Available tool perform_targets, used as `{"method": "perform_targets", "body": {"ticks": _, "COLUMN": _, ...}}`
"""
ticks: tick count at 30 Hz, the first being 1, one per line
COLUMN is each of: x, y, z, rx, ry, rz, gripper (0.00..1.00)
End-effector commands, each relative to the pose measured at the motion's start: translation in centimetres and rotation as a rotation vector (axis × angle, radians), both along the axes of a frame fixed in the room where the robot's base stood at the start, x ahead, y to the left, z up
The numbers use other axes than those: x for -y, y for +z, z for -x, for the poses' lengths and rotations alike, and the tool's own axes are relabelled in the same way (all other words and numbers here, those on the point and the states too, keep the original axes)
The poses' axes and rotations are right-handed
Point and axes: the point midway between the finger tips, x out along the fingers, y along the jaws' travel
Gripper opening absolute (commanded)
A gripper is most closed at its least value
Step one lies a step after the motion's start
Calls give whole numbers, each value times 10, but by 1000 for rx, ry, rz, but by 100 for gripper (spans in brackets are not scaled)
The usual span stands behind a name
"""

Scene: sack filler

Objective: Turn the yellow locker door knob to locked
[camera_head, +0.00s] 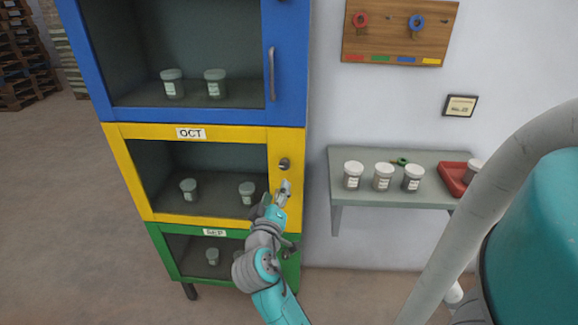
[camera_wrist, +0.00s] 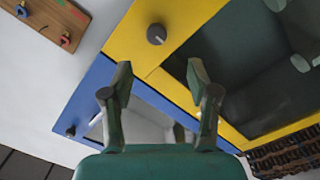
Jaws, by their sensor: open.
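The yellow locker door (camera_head: 216,220) is closed in the middle of a stack of lockers, with a label reading OCT. Its dark round knob (camera_head: 284,164) sits on the right side of the yellow frame. The knob also shows in the wrist view (camera_wrist: 156,34), above my gripper's fingertips, with a light mark on its face. My gripper (camera_head: 276,195) is just below the knob in the head view, apart from it. In the wrist view my gripper (camera_wrist: 155,75) has its two fingers spread with nothing between them.
A blue locker (camera_head: 288,60) with a bar handle is above, and a green locker (camera_head: 290,268) below. A grey wall shelf (camera_head: 340,166) at right holds white jars and a red tray (camera_head: 451,174). A wooden key board (camera_head: 390,40) hangs above it.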

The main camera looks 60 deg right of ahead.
Motion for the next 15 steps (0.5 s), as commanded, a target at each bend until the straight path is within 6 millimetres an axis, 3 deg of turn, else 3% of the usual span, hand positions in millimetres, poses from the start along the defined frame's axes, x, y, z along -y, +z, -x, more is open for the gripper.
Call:
{"method": "perform_targets", "body": {"ticks": 7, "x": 19, "y": 3, "z": -4, "rx": 2, "ry": -16, "rz": 2, "gripper": 60}}
{"method": "perform_targets", "body": {"ticks": 15, "x": 64, "y": 4, "z": -19, "rx": 3, "ry": -16, "rz": 3, "gripper": 60}}
